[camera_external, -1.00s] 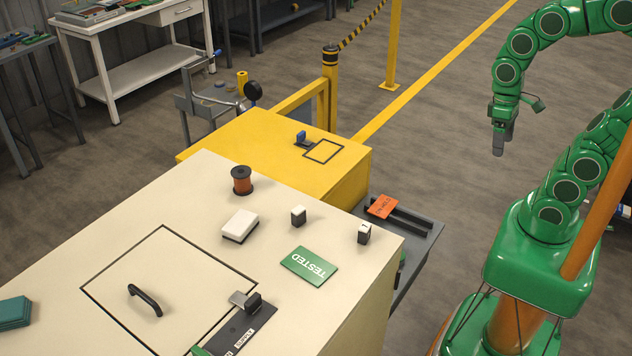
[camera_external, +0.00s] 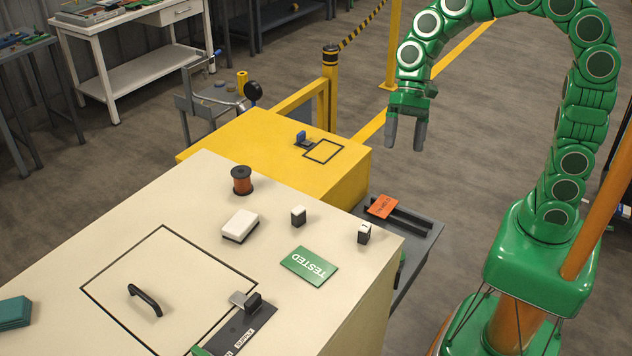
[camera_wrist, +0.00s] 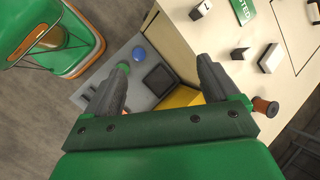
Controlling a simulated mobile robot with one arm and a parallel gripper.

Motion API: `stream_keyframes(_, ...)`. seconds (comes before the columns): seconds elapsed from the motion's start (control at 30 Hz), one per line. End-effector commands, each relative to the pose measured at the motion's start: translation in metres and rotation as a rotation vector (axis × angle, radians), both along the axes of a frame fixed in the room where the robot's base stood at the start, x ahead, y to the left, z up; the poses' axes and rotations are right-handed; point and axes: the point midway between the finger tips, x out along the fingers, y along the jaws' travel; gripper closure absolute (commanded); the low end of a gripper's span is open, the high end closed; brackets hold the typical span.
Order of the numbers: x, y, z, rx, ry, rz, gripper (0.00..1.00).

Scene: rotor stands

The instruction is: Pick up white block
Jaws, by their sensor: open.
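A flat white block (camera_external: 240,225) with a dark lower edge lies on the cream cabinet top (camera_external: 200,190). Two smaller white-and-black blocks, a middle one (camera_external: 298,215) and a right one (camera_external: 364,232), stand to its right. In the wrist view the flat white block (camera_wrist: 271,57) is at the right, with the middle small block (camera_wrist: 240,53) beside it and the other small block (camera_wrist: 201,9) near the top edge. My gripper (camera_external: 405,138) is open and empty, in the air up and to the right of the blocks. Its spread fingers (camera_wrist: 160,80) show in the wrist view.
A copper spool (camera_external: 241,180) and a green TESTED card (camera_external: 310,265) lie near the blocks. A black handle (camera_external: 145,299) sticks up from the cabinet top. A yellow cabinet (camera_external: 240,140) with a yellow post (camera_external: 330,85) stands behind.

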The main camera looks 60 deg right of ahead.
Motion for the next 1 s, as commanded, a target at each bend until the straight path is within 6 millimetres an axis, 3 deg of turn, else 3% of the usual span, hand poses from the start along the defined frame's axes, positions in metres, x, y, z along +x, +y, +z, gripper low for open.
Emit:
stream_keyframes(0.47,0.09,0.1,-0.002,0.169,0.179,-0.22,0.12)
stream_keyframes(1.0,0.182,0.204,-0.023,0.329,0.435,-0.466,0.12)
